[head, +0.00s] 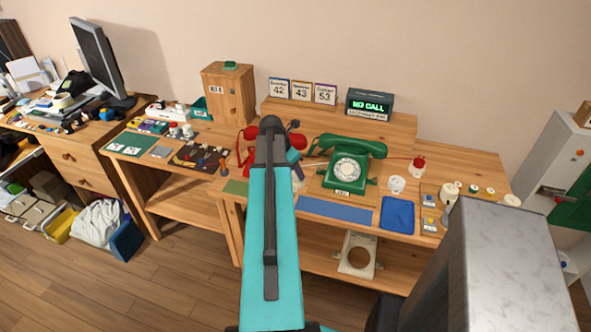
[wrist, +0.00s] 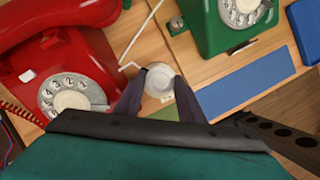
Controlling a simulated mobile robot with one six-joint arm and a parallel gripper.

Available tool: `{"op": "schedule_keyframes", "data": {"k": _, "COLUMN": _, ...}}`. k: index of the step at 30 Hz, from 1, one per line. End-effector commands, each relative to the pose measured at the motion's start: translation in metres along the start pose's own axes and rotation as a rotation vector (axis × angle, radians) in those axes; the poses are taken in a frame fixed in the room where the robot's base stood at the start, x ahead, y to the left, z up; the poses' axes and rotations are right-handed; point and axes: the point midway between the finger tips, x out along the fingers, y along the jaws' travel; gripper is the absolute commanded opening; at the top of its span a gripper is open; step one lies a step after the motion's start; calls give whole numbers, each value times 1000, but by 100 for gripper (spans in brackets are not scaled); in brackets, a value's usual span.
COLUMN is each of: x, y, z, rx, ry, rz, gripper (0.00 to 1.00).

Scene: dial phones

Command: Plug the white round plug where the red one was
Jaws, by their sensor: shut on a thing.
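My gripper (wrist: 159,77) has its two dark fingers on either side of a white round plug (wrist: 160,84), shut on it, over the wooden table in the wrist view. A thin white cord shows beside it. A green dial phone (head: 345,163) sits on a wooden base, with a small grey round fitting (wrist: 177,25) at its near corner in the wrist view. A red and white round piece (head: 418,165) lies right of the green phone, with a red cord towards it. In the head view my arm hides most of the red phone and the gripper.
The red dial phone (wrist: 62,75) is close left of my gripper. A blue mat (head: 335,213) and a blue tray (head: 397,214) lie along the front edge. A white round piece (head: 396,184) stands right of the green phone. The display (head: 369,104) reads NO CALL.

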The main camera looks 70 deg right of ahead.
Motion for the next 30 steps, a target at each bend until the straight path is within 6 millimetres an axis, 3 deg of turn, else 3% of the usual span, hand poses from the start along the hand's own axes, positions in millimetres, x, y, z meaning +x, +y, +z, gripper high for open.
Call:
{"op": "schedule_keyframes", "data": {"k": 9, "x": 2, "y": 0, "z": -1, "rx": 0, "ry": 0, "rz": 0, "gripper": 17}}
{"op": "schedule_keyframes", "data": {"k": 10, "x": 2, "y": 0, "z": -1, "rx": 0, "ry": 0, "rz": 0, "gripper": 40}}
{"op": "schedule_keyframes", "data": {"k": 13, "x": 2, "y": 0, "z": -1, "rx": 0, "ry": 0, "rz": 0, "gripper": 57}}
{"op": "schedule_keyframes", "data": {"k": 30, "x": -8, "y": 0, "z": -1, "rx": 0, "ry": 0, "rz": 1, "gripper": 57}}
